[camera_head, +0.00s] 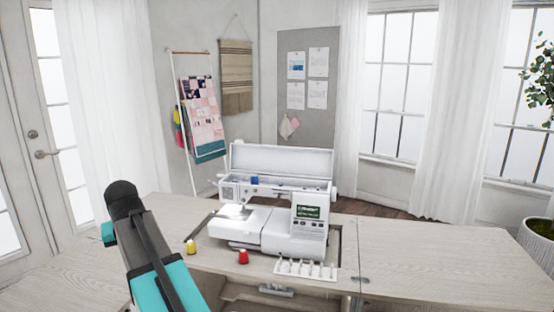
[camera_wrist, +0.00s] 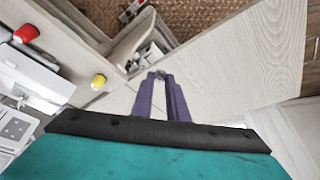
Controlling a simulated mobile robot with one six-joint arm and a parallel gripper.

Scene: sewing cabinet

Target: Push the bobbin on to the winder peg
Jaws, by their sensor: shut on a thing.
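The white sewing machine (camera_head: 268,228) stands in the cabinet top with its long lid raised. A blue spool (camera_head: 255,181) shows in its open top. I cannot make out the winder peg in either view. In the wrist view, the purple fingers of my gripper (camera_wrist: 160,77) are closed together at their tips. A small grey thing, seemingly the bobbin (camera_wrist: 160,74), is between the tips and mostly hidden. Part of the machine also shows at the left of the wrist view (camera_wrist: 28,72). My gripper is outside the head view's visible area, while my arm rises at its lower left.
The raised lid (camera_head: 281,161) stands behind the open top. The right tabletop (camera_head: 445,262) is clear.

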